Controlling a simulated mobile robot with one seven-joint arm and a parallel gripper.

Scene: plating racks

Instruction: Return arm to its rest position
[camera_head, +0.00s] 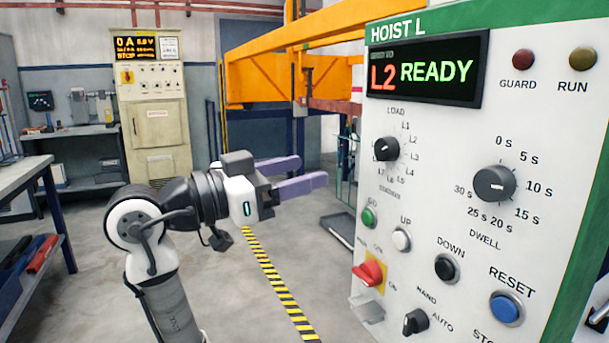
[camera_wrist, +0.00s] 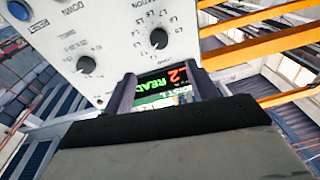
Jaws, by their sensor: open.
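My gripper (camera_head: 303,173) is open and empty in the head view, with its two purple-grey fingers apart and pointing right. It stands left of the hoist control panel (camera_head: 410,215), with a visible gap in the picture. My arm rises from the lower left and bends at the elbow. In the wrist view my gripper's fingers (camera_wrist: 165,95) frame the lit display (camera_wrist: 165,80) of the panel, which appears upside down. Nothing is between the fingers.
The panel's display (camera_head: 425,72) reads "L2 READY"; its load knob (camera_head: 386,149) and dwell knob (camera_head: 494,183) face me. A beige cabinet (camera_head: 155,150) stands behind. An orange hoist frame (camera_head: 290,75) is at the back. Workbenches line the left. The floor around the striped line (camera_head: 275,285) is clear.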

